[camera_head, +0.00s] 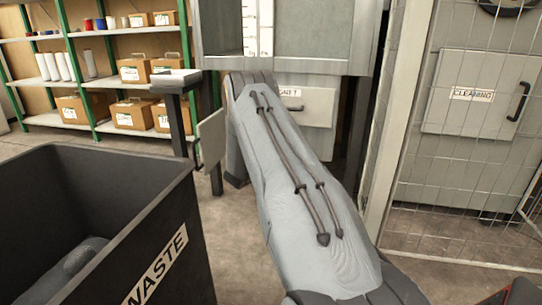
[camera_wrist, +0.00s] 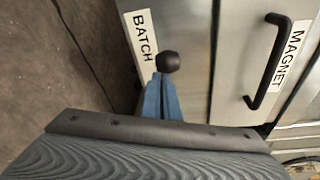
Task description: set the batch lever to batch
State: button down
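The batch lever shows in the wrist view as a black ball knob (camera_wrist: 168,62) beside a white BATCH label (camera_wrist: 144,38) on a metal panel. The lever's shaft is hidden. My gripper (camera_wrist: 160,80) shows as blue tapered fingers reaching up to just below the knob, their tips at or very near it. I cannot tell whether they touch or grip the lever, since the dark bar and grey ribbed body of my wrist cover the lower part. In the head view my arm hides the gripper and the lever.
A black-handled MAGNET door (camera_wrist: 265,62) is right of the knob. In the head view, a black WASTE bin (camera_head: 150,235) stands at left, shelves (camera_head: 95,85) behind. A mesh fence (camera_head: 460,170) with a CLEANING panel (camera_head: 475,115) is at right. Floor is clear between.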

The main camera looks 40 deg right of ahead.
jog(key=shift+w+a+r, duration=0.2)
jog(key=shift+w+a, duration=0.05)
jog(key=shift+w, duration=0.25)
jog(key=shift+w+a+r, duration=0.2)
jog(key=shift+w, duration=0.3)
jog(key=s+f+p, duration=0.2)
jog(key=s, duration=0.3)
jog(key=a+p, duration=0.3)
jog(key=a, duration=0.5)
jog(key=shift+r, duration=0.3)
jog(key=shift+w+d, duration=0.1)
